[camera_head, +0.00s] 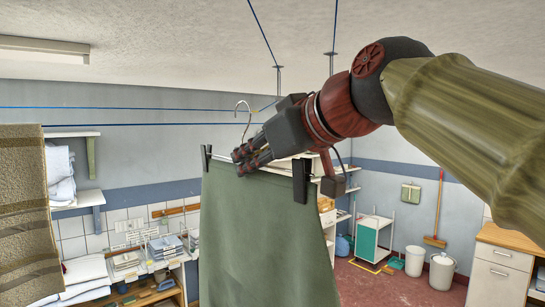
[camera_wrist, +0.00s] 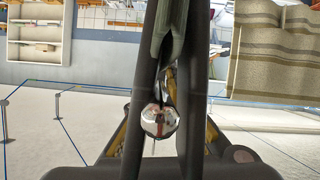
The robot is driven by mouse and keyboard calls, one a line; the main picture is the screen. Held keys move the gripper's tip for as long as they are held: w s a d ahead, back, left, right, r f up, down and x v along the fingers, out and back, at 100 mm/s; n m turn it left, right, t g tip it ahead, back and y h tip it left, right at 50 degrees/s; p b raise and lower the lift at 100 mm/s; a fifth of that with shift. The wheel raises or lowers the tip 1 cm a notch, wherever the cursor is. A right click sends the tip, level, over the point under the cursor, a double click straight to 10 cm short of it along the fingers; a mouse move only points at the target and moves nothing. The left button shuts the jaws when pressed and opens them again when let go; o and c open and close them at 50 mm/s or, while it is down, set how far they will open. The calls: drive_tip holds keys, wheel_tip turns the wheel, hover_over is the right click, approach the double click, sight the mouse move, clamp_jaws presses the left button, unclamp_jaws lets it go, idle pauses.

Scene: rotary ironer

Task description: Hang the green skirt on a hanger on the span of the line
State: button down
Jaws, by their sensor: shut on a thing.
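The green skirt (camera_head: 255,245) hangs upright from a hanger by dark clips at both upper corners. The hanger's wire hook (camera_head: 243,112) stands up above my gripper. My gripper (camera_head: 247,158) is shut on the hanger's middle, just above the skirt. The blue line (camera_head: 130,107) runs across the picture as two strands, and the hook overlaps them in the head view. I cannot tell whether the hook touches a strand. In the wrist view the skirt (camera_wrist: 172,35) shows edge-on between my dark fingers, and the blue line (camera_wrist: 85,89) runs at the left.
A striped brown towel (camera_head: 25,215) hangs at the left; it also shows in the wrist view (camera_wrist: 275,60). Wall shelves (camera_head: 75,134) with folded linen stand behind it. White buckets (camera_head: 441,272), a broom (camera_head: 438,215) and a wooden-topped cabinet (camera_head: 497,270) are at the right.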

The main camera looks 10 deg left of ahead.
drive_tip(key=w+a+p, duration=0.9)
drive_tip(key=w+a, duration=0.8)
drive_tip(key=a, duration=0.1)
drive_tip(key=shift+a, duration=0.15)
idle(0.6)
drive_tip(key=shift+s, duration=0.1)
idle(0.4)
